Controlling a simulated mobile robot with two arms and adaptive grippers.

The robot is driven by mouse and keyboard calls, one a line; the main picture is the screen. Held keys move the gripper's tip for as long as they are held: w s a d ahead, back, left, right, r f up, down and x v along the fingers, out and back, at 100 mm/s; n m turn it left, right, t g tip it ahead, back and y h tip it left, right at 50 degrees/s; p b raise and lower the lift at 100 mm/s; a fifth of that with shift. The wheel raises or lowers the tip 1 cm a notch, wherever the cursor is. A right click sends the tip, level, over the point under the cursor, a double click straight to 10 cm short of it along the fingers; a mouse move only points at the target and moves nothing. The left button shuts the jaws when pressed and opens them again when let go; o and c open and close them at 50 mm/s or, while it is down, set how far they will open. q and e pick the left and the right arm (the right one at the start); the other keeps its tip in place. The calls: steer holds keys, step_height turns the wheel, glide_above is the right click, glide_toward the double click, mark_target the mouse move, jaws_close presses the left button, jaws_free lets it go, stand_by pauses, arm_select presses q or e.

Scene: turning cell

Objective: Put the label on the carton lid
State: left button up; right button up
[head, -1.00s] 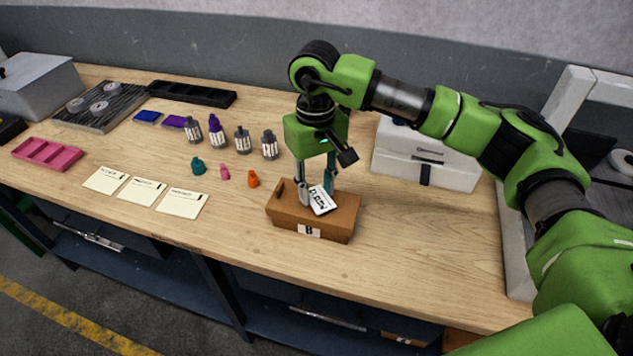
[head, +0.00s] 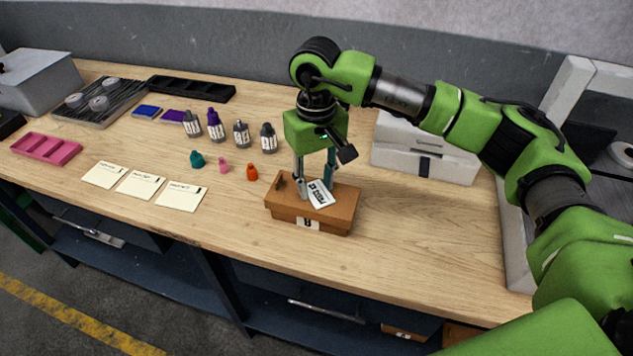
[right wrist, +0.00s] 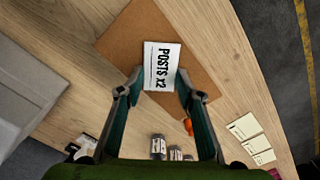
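The carton (head: 341,213) is a closed brown box with a "B" tag on its front, standing on the bench; its brown lid also shows in the right wrist view (right wrist: 124,42). The white label (head: 320,194) lies on the lid and appears flat. In the right wrist view the label (right wrist: 161,67) reads "POSTS X2" and lies wholly within the lid. My right gripper (head: 315,189) is just above the lid, open, with its fingers apart on either side of the label. My left gripper is not in view.
Several bottles (head: 241,134) and small caps (head: 252,173) stand left of the carton. Cream cards (head: 181,196) and a pink tray (head: 46,148) lie farther left. A white box (head: 424,160) stands behind right. The bench right of the carton is clear.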

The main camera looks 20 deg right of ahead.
mark_target(315, 188)
steer(key=shift+o, duration=0.6)
steer(key=shift+s+f, duration=0.1)
steer(key=shift+f, duration=0.65)
steer(key=shift+r, duration=0.15)
steer(key=shift+r+p, duration=0.6)
steer(key=shift+p, duration=0.15)
steer(key=shift+r, duration=0.35)
step_height(315, 188, up, 12)
steer(key=b, duration=0.3)
steer(key=shift+w+f, duration=0.2)
steer(key=shift+w, duration=0.1)
